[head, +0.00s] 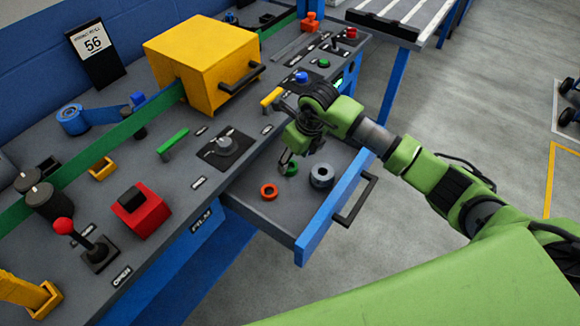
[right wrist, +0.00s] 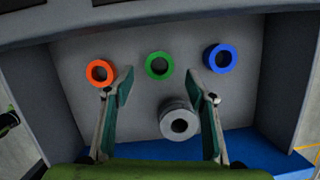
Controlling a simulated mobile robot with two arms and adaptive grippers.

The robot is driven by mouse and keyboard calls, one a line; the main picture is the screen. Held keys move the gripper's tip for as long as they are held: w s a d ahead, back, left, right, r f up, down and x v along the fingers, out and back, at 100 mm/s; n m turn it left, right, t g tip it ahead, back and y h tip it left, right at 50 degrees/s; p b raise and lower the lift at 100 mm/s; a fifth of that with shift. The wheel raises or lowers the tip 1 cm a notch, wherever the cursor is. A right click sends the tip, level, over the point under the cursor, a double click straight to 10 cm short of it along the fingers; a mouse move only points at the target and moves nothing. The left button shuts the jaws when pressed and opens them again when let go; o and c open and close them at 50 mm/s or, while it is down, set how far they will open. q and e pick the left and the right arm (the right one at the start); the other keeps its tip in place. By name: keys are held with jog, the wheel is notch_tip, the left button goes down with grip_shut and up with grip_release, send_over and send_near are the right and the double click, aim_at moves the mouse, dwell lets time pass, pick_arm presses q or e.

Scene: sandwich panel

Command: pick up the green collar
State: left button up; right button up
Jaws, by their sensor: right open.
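The green collar (right wrist: 159,77) lies on the floor of the open drawer (head: 264,211). In the head view the collar (head: 293,169) is partly covered by my right gripper (head: 287,159). My right gripper is open and empty, above the drawer. In the right wrist view its two fingers (right wrist: 160,95) stand wide apart, and the green collar shows between and beyond their tips, not touching them. My left gripper is not in view.
In the drawer, an orange-red collar (right wrist: 101,85) lies left of the green one, a blue collar (right wrist: 220,70) right, and a thicker grey ring (right wrist: 177,105) nearer. The drawer has raised walls and a dark handle (head: 356,201). A panel with buttons and a yellow box (head: 190,65) stands behind.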

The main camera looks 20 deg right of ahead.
aim_at(291, 163)
jog(key=x, duration=0.3)
jog(key=shift+w+a+f, duration=0.1)
jog(key=shift+w+f, duration=0.05)
jog(key=shift+f, duration=0.3)
jog(key=c, duration=1.2)
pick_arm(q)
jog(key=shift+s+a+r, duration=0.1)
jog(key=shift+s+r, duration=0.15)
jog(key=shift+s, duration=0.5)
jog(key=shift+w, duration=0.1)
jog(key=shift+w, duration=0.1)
